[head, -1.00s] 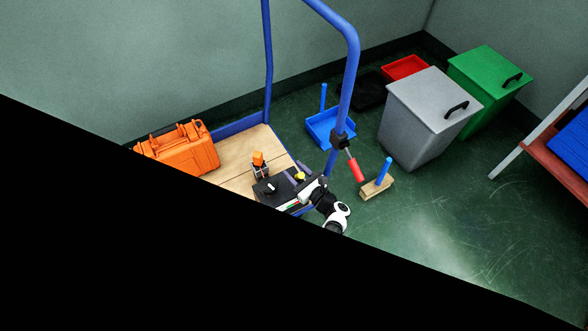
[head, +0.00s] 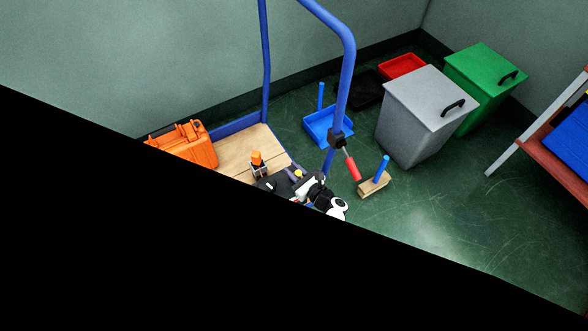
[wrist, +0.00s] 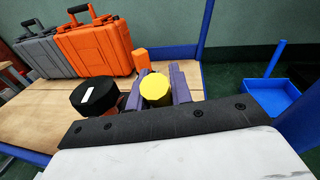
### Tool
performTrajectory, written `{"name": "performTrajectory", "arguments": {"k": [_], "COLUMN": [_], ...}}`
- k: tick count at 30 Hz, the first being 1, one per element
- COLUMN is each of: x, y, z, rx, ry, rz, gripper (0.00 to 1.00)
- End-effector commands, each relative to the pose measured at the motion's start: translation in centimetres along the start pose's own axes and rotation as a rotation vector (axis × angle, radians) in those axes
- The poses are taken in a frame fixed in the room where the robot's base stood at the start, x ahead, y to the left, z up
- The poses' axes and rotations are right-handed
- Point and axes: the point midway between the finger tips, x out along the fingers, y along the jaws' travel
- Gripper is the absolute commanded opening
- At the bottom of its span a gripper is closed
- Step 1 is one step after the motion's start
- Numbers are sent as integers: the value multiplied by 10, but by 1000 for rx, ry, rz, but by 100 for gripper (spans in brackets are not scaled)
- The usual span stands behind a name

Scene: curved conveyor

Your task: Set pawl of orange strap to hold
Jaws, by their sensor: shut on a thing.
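In the head view a small orange piece (head: 257,158) stands in a grey metal fitting (head: 260,171) on the wooden deck; whether this is the strap and where its pawl sits are too small to tell. It also shows in the wrist view (wrist: 141,60), beyond my fingers. My gripper (head: 298,175) is over a dark box (head: 268,184) beside it. In the wrist view my purple-grey fingers (wrist: 158,92) stand on either side of a yellow round knob (wrist: 157,84) and are shut on it. A black knob with a white mark (wrist: 95,97) is to its left.
An orange case (head: 185,144) and a grey case (wrist: 40,52) stand at the deck's far left. A blue tray (head: 325,126) and grey bin (head: 420,120) lie beyond. Black hides the lower-left head view.

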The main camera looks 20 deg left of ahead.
Motion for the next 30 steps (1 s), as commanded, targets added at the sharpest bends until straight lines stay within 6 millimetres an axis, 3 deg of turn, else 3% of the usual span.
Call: {"name": "performTrajectory", "arguments": {"k": [1,11,21,30], "x": [2,18,37,44], "y": [-1,-5,-7,-8], "z": [7,12,2,-7], "rx": [3,48,101,130], "ry": [25,287,589,738], "rz": [2,26,54,66], "gripper": [0,0,0,0]}}
